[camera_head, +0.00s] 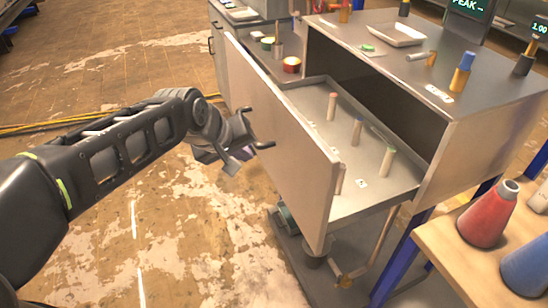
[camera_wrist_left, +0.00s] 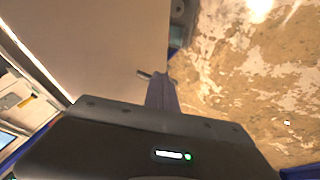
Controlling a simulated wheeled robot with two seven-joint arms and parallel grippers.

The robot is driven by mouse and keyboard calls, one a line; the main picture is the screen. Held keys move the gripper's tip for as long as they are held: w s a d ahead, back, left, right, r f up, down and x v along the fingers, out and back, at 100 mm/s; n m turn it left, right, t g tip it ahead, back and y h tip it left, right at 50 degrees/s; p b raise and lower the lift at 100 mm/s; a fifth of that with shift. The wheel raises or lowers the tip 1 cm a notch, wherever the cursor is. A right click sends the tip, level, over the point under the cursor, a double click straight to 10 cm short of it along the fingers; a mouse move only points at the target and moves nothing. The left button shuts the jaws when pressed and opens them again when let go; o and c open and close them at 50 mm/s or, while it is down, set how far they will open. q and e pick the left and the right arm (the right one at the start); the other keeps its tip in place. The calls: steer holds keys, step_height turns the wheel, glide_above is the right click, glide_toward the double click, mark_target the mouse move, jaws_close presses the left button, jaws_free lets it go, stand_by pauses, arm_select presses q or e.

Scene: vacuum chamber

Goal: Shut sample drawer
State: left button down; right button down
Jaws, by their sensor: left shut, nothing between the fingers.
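The sample drawer (camera_head: 345,180) is pulled out of the grey cabinet (camera_head: 475,125), its tray showing several small vials. Its tall flat front panel (camera_head: 285,160) faces my left arm and fills the upper left of the left wrist view (camera_wrist_left: 110,45). A dark handle (camera_head: 264,145) sticks out from the panel; a short bit of it shows in the left wrist view (camera_wrist_left: 144,74). My left gripper (camera_head: 234,163) is shut and empty, close to the handle at the panel's outer side. Its fingers show in the left wrist view (camera_wrist_left: 162,92). I cannot tell if they touch the handle.
A wooden table (camera_head: 450,245) with a red cone (camera_head: 488,213) and a blue cone (camera_head: 528,266) stands at the lower right. A white tray (camera_head: 393,34) and small bottles stand on the cabinet top. Yellow cables (camera_head: 90,122) lie on the floor. The worn floor at left is mostly clear.

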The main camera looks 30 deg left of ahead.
arm_select(q)
glide_toward(280, 163)
step_height(280, 163, down, 4)
steer(key=a, duration=0.3)
steer(key=shift+w+d+p, duration=0.55)
steer(key=shift+w+d, duration=0.65)
steer(key=shift+w, duration=0.25)
arm_select(e)
steer(key=shift+r, duration=0.55)
